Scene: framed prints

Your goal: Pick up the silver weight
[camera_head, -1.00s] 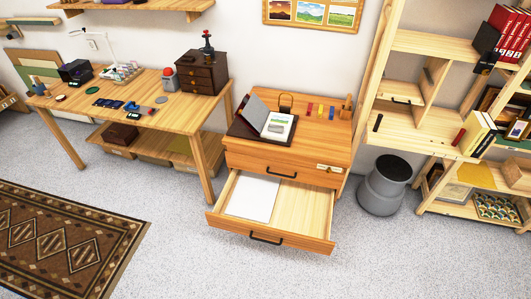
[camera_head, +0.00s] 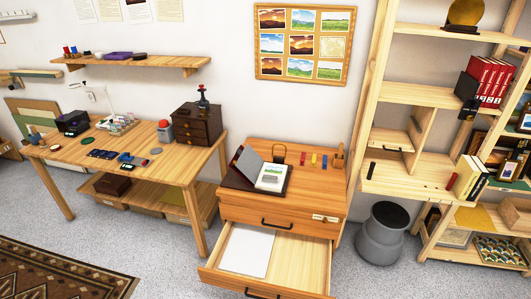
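I cannot pick out a silver weight for certain. A small grey block shape (camera_head: 269,180) shows on a white sheet or booklet on the wooden drawer cabinet (camera_head: 325,196); it is too small to tell whether it is solid or printed. A dark looped object (camera_head: 279,153) stands behind it. The lower drawer (camera_head: 300,262) is pulled out and holds a white sheet (camera_head: 247,249). Neither of my grippers is in view.
A wooden desk (camera_head: 180,166) with small items and a dark drawer box (camera_head: 197,124) stands at left. A grey bin (camera_head: 381,235) stands between the cabinet and a shelf unit (camera_head: 415,94). The open drawer juts over the floor. A patterned rug (camera_head: 55,270) lies at lower left.

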